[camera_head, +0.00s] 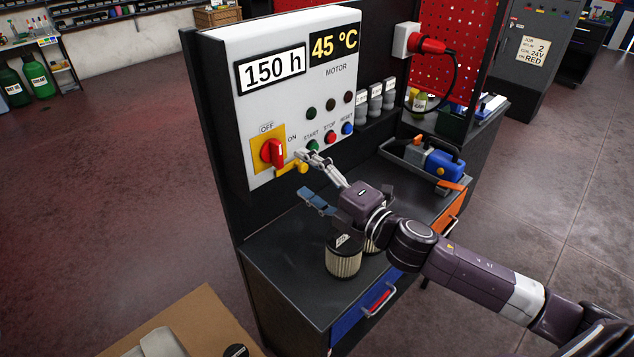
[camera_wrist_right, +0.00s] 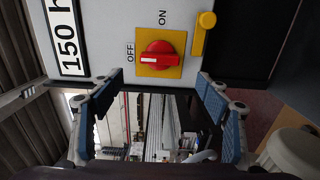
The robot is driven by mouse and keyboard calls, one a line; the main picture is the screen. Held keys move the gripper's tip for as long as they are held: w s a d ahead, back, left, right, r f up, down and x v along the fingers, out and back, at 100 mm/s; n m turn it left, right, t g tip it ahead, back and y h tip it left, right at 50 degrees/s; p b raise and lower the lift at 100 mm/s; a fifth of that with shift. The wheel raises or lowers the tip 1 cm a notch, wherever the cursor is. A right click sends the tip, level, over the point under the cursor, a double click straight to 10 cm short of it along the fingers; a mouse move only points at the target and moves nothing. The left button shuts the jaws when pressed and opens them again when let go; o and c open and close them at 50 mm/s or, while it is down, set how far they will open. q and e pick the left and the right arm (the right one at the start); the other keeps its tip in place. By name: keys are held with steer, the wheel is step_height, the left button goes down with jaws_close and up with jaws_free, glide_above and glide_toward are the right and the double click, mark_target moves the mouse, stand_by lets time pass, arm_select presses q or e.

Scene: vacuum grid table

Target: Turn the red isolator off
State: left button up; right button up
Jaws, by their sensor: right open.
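The red isolator (camera_head: 272,153) is a rotary knob on a yellow plate on the front of the grey control panel (camera_head: 225,90). In the right wrist view the knob (camera_wrist_right: 160,57) lies ahead, between and beyond my fingers, with OFF and ON printed beside it. Its grip bar looks upright in the head view, in line with the OFF word. My right gripper (camera_head: 309,182) is open and empty, in front of the panel, to the right of and slightly below the knob, apart from it. My left gripper is not in view.
A yellow part (camera_wrist_right: 203,33) sits beside the isolator plate. START, STOP (camera_head: 330,137) and RESET buttons are to the right. Filter cartridges (camera_head: 343,260) stand on the dark bench under my right gripper. A blue tool (camera_head: 442,164) lies further right.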

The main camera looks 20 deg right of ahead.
steer(key=shift+v, duration=1.6)
